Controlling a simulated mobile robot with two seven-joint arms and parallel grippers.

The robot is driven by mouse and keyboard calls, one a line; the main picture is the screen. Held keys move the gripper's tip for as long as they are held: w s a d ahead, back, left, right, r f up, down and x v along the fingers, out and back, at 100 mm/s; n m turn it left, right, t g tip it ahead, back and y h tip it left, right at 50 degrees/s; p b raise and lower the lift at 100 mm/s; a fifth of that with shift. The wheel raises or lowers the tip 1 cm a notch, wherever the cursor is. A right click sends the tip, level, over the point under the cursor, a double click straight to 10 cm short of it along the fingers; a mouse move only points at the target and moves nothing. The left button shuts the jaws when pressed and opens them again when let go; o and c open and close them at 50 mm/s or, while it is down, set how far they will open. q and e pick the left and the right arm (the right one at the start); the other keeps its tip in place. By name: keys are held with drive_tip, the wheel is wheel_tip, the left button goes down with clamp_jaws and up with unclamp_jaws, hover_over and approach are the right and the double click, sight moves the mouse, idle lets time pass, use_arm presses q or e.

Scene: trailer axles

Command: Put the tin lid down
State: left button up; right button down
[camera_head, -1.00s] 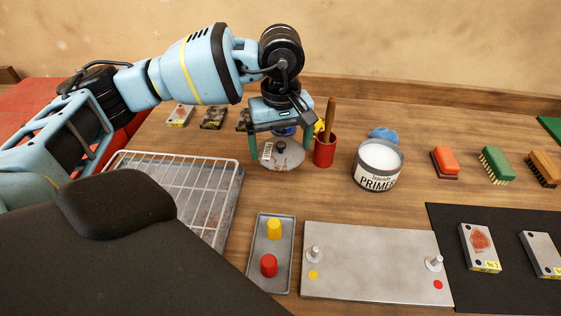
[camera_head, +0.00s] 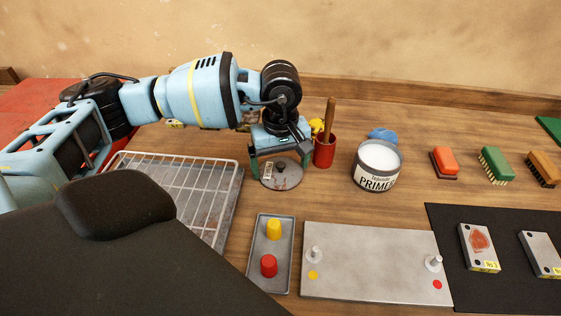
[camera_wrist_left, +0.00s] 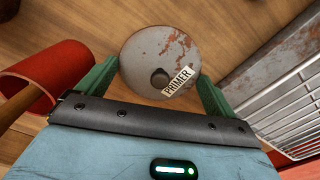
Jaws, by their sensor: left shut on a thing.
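The tin lid (camera_head: 283,181) is a round grey disc with rust marks, a dark knob and a PRIMER label. In the head view it is at or just above the wooden table, between the wire rack and the red cup; I cannot tell if it touches. My left gripper (camera_head: 281,171) is above it, its green fingers on either side, shut on it. In the left wrist view the lid (camera_wrist_left: 150,55) lies between the green fingers (camera_wrist_left: 158,84). The primer tin (camera_head: 377,165) stands open to the right, showing white paint. My right gripper is not in view.
The wire rack (camera_head: 213,163) is left of the lid. The red cup (camera_head: 324,152) with a wooden handle stands close on its right. A grey tray (camera_head: 284,238) with yellow and red plugs is in front. A metal plate (camera_head: 374,262) with two pegs lies nearer. Bare wood lies around the lid.

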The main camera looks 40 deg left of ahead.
sight(281, 164)
use_arm(q)
drive_tip(key=shift+f, duration=0.2)
drive_tip(key=o, duration=0.7)
drive_tip(key=shift+c, duration=0.2)
drive_tip(key=shift+r, duration=0.1)
drive_tip(key=shift+r, duration=0.1)
wheel_tip(281, 164, up, 12)
